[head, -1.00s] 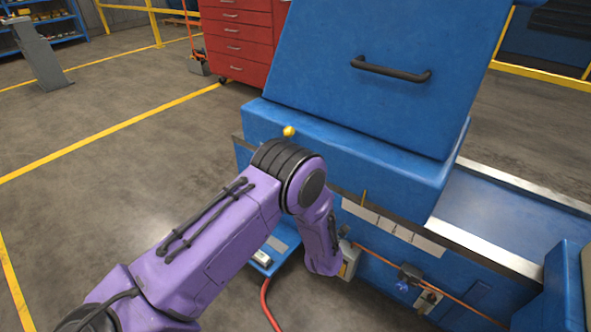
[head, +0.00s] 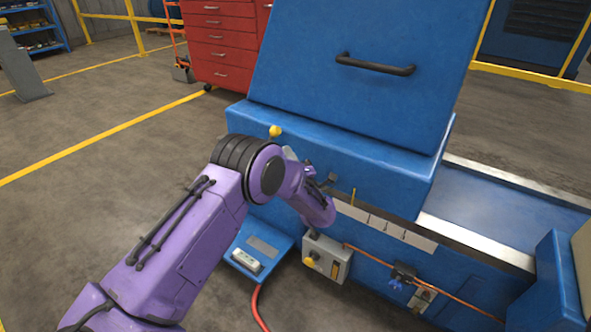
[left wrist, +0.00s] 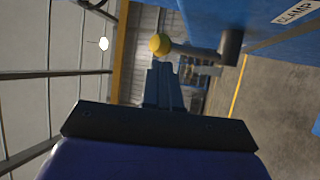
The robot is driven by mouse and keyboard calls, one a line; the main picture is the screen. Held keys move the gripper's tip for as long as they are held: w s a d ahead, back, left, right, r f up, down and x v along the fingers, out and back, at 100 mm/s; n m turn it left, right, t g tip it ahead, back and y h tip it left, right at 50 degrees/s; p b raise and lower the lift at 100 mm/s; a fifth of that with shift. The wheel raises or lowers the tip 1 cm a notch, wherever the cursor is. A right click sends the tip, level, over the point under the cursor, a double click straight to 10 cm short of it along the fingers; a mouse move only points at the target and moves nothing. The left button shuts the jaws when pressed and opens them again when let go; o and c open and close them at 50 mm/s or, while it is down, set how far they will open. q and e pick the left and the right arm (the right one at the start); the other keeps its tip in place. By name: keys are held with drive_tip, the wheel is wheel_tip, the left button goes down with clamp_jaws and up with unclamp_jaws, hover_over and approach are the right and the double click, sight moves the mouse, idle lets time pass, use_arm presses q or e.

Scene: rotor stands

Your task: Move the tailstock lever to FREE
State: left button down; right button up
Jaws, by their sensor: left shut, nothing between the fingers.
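The tailstock lever shows in the left wrist view as a dark rod (left wrist: 195,51) with a yellow ball knob (left wrist: 159,44). It runs from a dark pivot (left wrist: 230,46) beside the blue housing. A white CLAMP label (left wrist: 297,12) is on the housing at upper right; no FREE label is visible. My left gripper (left wrist: 164,68) is shut and empty, its fingertips just below the knob in the picture; I cannot tell whether they touch. In the head view the yellow knob (head: 275,130) shows above my purple left arm, which hides the rod and the gripper's fingers.
The blue machine (head: 350,110) with a black handle (head: 375,64) fills the centre. A control box (head: 326,259) and a blue tray (head: 240,262) sit low on its near side, with a red hose (head: 258,308). A red tool cabinet (head: 222,45) stands behind. Floor at left is clear.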

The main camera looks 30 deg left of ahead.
sight(275, 133)
use_arm(q)
drive_tip(key=x, duration=0.5)
drive_tip(key=shift+a+r, duration=0.1)
drive_tip(key=shift+a+r+n+g+h+p, duration=0.45)
drive_tip(key=shift+r+p, duration=0.3)
drive_tip(key=shift+p, duration=0.2)
drive_tip(key=w+a+r+n+g+h+p, duration=0.1)
drive_tip(key=a+n+g+h+p, duration=0.3)
drive_tip(key=a, duration=0.9)
drive_tip(key=shift+r+h+p, duration=0.85)
drive_tip(key=shift+h+p, duration=0.65)
drive_tip(key=shift+h, duration=0.15)
drive_tip(key=shift+a+f, duration=0.1)
drive_tip(key=shift+a, duration=0.1)
